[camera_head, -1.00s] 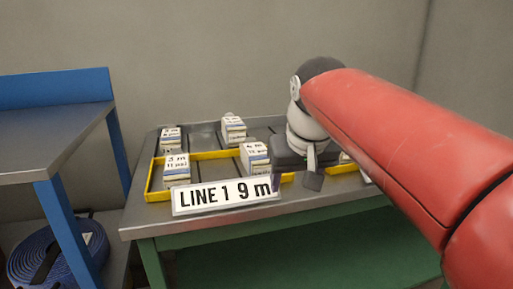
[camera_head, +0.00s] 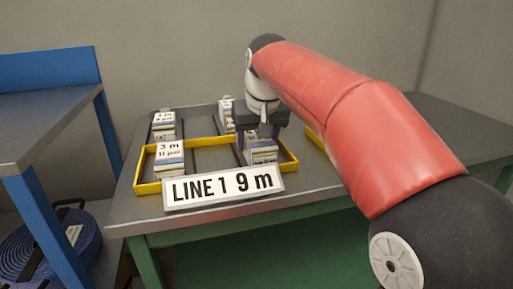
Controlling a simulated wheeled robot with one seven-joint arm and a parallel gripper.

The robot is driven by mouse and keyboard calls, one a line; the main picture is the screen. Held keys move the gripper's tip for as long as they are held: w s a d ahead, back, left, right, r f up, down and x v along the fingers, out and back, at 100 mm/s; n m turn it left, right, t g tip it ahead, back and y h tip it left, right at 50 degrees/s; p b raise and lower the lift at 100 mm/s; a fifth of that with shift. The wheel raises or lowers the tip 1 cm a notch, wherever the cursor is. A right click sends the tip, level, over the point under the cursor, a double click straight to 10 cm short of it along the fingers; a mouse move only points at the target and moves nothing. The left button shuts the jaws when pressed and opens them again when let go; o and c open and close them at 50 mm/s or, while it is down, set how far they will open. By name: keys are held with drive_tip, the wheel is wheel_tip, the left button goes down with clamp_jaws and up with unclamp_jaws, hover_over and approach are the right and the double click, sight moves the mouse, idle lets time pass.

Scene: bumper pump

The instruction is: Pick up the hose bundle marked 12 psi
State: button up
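A pale hose bundle (camera_head: 262,154) sits in the right part of the yellow-edged tray (camera_head: 290,162). My gripper (camera_head: 259,135) is above it, fingers pointing down and apart. The hand hides the bundle's top label now; in the earlier frame that label seems to read 12 psi, though it is small. I cannot tell whether the fingers touch the bundle. Another bundle marked 3 m, 11 psi (camera_head: 170,158) is in the tray's left part. Two more bundles stand behind, at back left (camera_head: 164,125) and back middle (camera_head: 227,112); their labels are too small or covered to read.
A white sign reading LINE 1 9 m (camera_head: 222,188) stands at the tray's front. The grey table (camera_head: 320,190) has a green frame. A blue-framed bench (camera_head: 50,100) is at left, with a coiled blue hose (camera_head: 50,250) below. More yellow edging shows right of the tray.

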drive_tip(key=shift+w+f, duration=0.1)
drive_tip(key=shift+f, duration=0.15)
drive_tip(key=c, duration=0.9)
drive_tip(key=shift+r, duration=0.1)
drive_tip(key=shift+r, duration=0.1)
